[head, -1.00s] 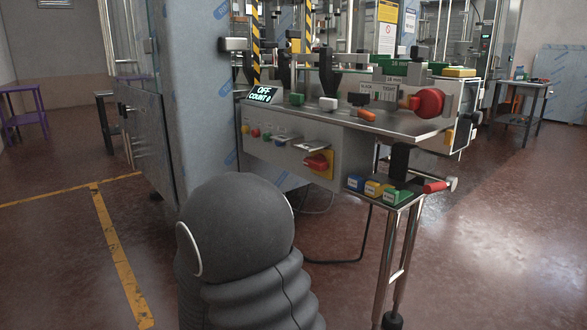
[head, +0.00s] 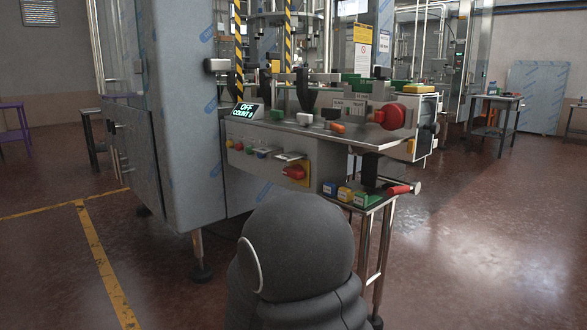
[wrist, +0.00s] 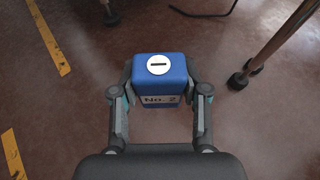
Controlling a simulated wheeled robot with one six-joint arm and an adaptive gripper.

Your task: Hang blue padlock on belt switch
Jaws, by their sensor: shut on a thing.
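A blue padlock body (wrist: 160,75) with a round white keyhole face and a "No. 2" label is in my gripper (wrist: 160,95) in the wrist view. The fingers are shut on its two sides. Its shackle is not visible. In the head view the gripper and held padlock are hidden behind my dark arm. A red rotary switch on a yellow plate (head: 296,172) is on the machine's front panel; I cannot read whether it is the belt switch. The held padlock is apart from the panel, over the floor.
Blue (head: 329,188), yellow (head: 345,194) and green (head: 364,200) blocks sit on a small stand (head: 382,203) right of the panel. A large red knob (head: 391,116) is above. A machine leg and stand legs reach the floor.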

